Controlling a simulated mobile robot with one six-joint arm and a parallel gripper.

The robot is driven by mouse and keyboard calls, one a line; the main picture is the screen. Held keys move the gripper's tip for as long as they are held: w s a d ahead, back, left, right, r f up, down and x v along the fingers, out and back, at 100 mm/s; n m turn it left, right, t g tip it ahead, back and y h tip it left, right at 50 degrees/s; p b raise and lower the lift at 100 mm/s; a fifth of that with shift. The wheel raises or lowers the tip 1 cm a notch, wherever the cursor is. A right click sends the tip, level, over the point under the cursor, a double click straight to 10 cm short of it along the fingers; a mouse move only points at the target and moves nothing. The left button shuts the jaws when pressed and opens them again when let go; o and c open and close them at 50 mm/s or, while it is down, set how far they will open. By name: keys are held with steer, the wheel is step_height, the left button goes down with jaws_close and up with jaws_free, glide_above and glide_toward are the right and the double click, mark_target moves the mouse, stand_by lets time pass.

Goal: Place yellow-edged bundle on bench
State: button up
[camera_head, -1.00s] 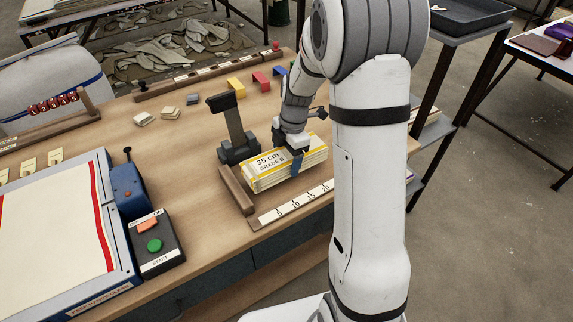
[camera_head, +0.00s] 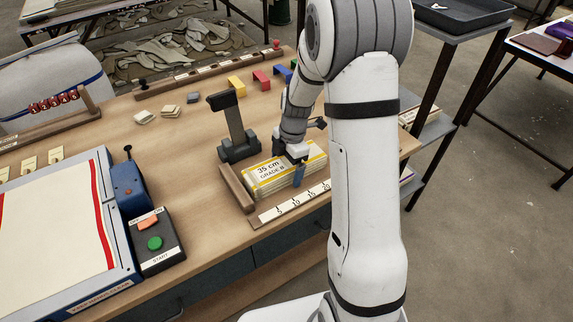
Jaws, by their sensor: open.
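The yellow-edged bundle (camera_head: 265,177) is a stack of pale cloth with a label reading "35 cm GRADE B". It lies on the wooden bench (camera_head: 190,190), between the wooden end stop and the ruler strip. My gripper (camera_head: 297,172) is at the bundle's right part, fingers pointing down. A blue fingertip shows at the bundle's front side. The jaws are open. The other finger is mostly hidden, and I cannot tell whether either finger touches the cloth. My arm hides the bench to the right.
A grey upright tool (camera_head: 236,130) stands behind the bundle. A wooden stop (camera_head: 236,190) is at its left, and a numbered ruler (camera_head: 295,203) runs along the front edge. A blue-framed press (camera_head: 122,250) with a button box (camera_head: 156,250) is at left. Bare bench lies between.

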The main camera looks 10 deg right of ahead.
steer(key=shift+r, duration=0.1)
step_height(320, 180, up, 12)
steer(key=d, duration=0.2)
steer(key=s+a+r+m+t+h, duration=0.1)
steer(key=s+r+m, duration=0.2)
steer(key=s+m, duration=0.7)
steer(key=s+r+m+t, duration=0.2)
steer(key=s+m, duration=0.9)
steer(key=shift+a+r+m+h, duration=0.3)
steer(key=shift+a+r+h, duration=0.1)
steer(key=shift+s+r+p, duration=0.1)
steer(key=shift+r+p, duration=0.25)
steer(key=shift+p, duration=0.15)
